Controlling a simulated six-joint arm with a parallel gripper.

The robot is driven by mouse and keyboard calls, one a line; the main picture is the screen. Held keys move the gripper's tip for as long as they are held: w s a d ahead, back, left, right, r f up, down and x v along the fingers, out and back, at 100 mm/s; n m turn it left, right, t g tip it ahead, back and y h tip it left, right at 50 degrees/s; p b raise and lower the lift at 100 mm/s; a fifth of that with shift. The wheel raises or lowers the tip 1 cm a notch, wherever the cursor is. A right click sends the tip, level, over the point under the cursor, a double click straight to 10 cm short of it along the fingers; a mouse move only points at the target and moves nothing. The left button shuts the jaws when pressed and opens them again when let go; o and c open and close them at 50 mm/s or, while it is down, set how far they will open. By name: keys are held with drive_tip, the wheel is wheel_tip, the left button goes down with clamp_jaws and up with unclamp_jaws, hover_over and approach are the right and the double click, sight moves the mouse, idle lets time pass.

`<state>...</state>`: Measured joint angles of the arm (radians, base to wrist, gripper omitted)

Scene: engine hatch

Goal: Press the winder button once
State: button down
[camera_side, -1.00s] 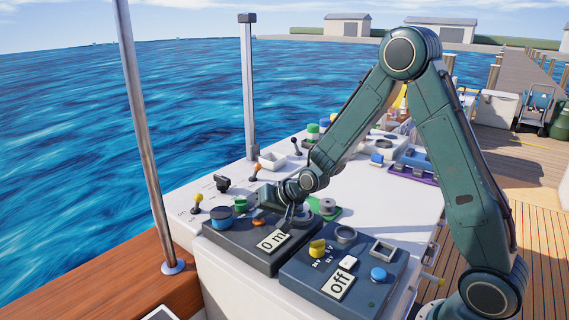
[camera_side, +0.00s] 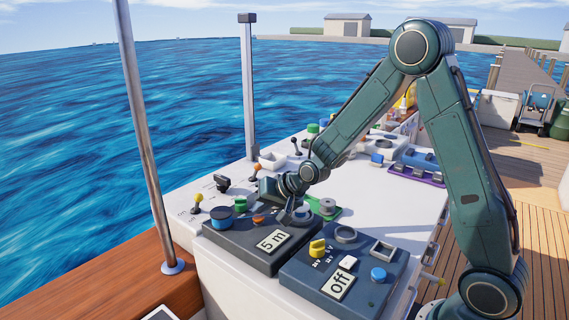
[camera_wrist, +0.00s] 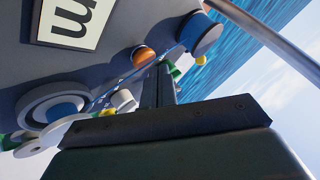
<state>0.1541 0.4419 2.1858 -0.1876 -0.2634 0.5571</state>
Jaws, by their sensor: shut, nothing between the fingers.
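The winder panel (camera_side: 235,242) is a dark grey box with a white display (camera_side: 272,242) reading "5 m" in the side view. In the wrist view the orange button (camera_wrist: 143,57), a white button (camera_wrist: 122,99) and a large grey ring (camera_wrist: 55,110) with a blue centre show. No label tells which is the winder button. My gripper (camera_wrist: 162,72) is shut and empty, its tips close to the orange and white buttons. Contact cannot be made out.
A second dark panel (camera_side: 325,297) with an "off" display, yellow knob (camera_side: 317,248) and blue button (camera_side: 378,274) stands in front. Small levers (camera_side: 197,201) rise at the left. A metal post (camera_side: 148,150) stands left of the panels.

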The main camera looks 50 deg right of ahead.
sight(262, 219)
drive_tip(key=shift+r, duration=0.35)
drive_tip(key=shift+r, duration=2.3)
drive_tip(key=shift+s+r, duration=0.1)
drive_tip(key=shift+r, duration=0.05)
drive_tip(key=s+a+r+n+g, duration=0.1)
drive_tip(key=s+r+n, duration=0.1)
drive_tip(key=s+r, duration=0.4)
drive_tip(key=s+a+r+n+g, duration=0.1)
drive_tip(key=s+a+r+n, duration=0.15)
drive_tip(key=s, duration=0.55)
drive_tip(key=s+r+n+g+h, duration=0.1)
drive_tip(key=s+r+n, duration=0.1)
drive_tip(key=s, duration=1.6)
drive_tip(key=shift+s+d+n+g, duration=0.15)
drive_tip(key=shift+d+n+g, duration=0.15)
drive_tip(key=shift+n, duration=0.35)
